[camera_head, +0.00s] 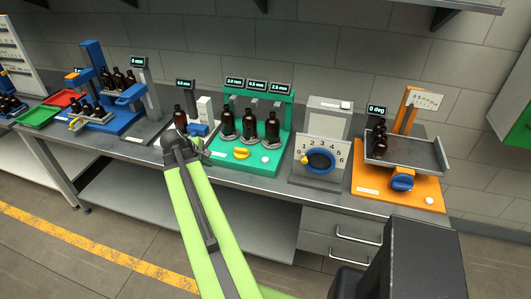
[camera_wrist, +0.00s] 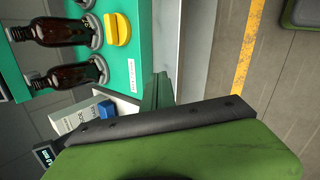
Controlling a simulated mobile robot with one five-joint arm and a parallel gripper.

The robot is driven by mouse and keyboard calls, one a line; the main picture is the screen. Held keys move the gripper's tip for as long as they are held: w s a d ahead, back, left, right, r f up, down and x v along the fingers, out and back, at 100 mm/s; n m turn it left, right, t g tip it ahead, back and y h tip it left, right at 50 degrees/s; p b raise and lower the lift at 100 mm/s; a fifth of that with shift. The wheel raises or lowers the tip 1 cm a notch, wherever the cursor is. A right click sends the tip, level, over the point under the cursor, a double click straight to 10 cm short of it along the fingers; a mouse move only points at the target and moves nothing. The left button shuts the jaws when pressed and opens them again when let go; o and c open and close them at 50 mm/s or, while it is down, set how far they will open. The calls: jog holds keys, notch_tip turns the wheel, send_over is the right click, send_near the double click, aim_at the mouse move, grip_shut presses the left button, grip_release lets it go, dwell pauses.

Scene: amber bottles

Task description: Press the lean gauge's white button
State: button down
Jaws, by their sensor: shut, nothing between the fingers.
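The lean gauge, an orange station (camera_head: 385,190) with a "0 deg" display (camera_head: 376,110), stands at the right end of the bench in the head view. Its white button (camera_head: 430,200) is at the base's front right corner, beside a blue knob (camera_head: 402,183). My gripper (camera_wrist: 158,92) is shut and empty in the wrist view, beside the green station. It is well left of the lean gauge, which the wrist view does not show. In the head view my arm largely hides the fingers.
The green station (camera_head: 255,165) holds bottles, a yellow knob (camera_head: 241,153) and another white button (camera_head: 265,159). A grey dial station (camera_head: 318,172) stands between it and the lean gauge. A blue station (camera_head: 115,118) is farther left. The floor before the bench is clear.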

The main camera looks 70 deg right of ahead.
aim_at(264, 160)
jog(key=s+d+r+n+g+h+p, duration=0.1)
jog(key=s+d+r, duration=0.2)
jog(key=s+d, duration=0.4)
jog(key=s+d+r+g+h+p, duration=0.1)
jog(key=s+d+r+p, duration=0.1)
jog(key=s+d+r, duration=0.2)
jog(key=s+d, duration=0.3)
jog(key=s, duration=0.3)
jog(key=shift+s+d+n+g, duration=0.25)
jog(key=shift+s+n+g, duration=0.05)
jog(key=shift+n, duration=0.1)
notch_tip(264, 160, down, 9)
jog(key=b, duration=0.8)
jog(key=shift+r+b, duration=0.2)
jog(key=shift+b, duration=0.2)
jog(key=shift+f+b, duration=0.45)
jog(key=shift+f+b, duration=0.45)
dwell(0.4)
dwell(0.3)
jog(key=shift+r+p, duration=0.9)
